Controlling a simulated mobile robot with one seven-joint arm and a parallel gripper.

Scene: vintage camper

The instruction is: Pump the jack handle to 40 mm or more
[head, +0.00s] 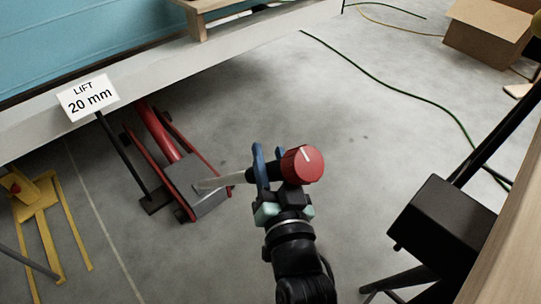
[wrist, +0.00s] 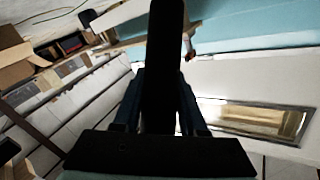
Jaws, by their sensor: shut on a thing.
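The red floor jack (head: 155,130) with a grey block (head: 197,187) lies on the concrete floor, partly under the camper's edge. Its pale metal handle (head: 222,181) runs from the block to my gripper (head: 264,166). My blue fingers are shut on the handle's grip end, beside a red round knob (head: 303,164) with a white mark. In the wrist view, a dark bar (wrist: 165,50) stands between my fingers (wrist: 160,105). A white sign (head: 88,97) on the camper's lower edge reads "LIFT 20 mm".
A yellow stand (head: 40,205) is at the left. A black box on a stand (head: 441,232) and a wooden edge (head: 505,235) are at the right. A cardboard box (head: 488,32) and a green cable (head: 400,94) lie at the back right. The floor between is clear.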

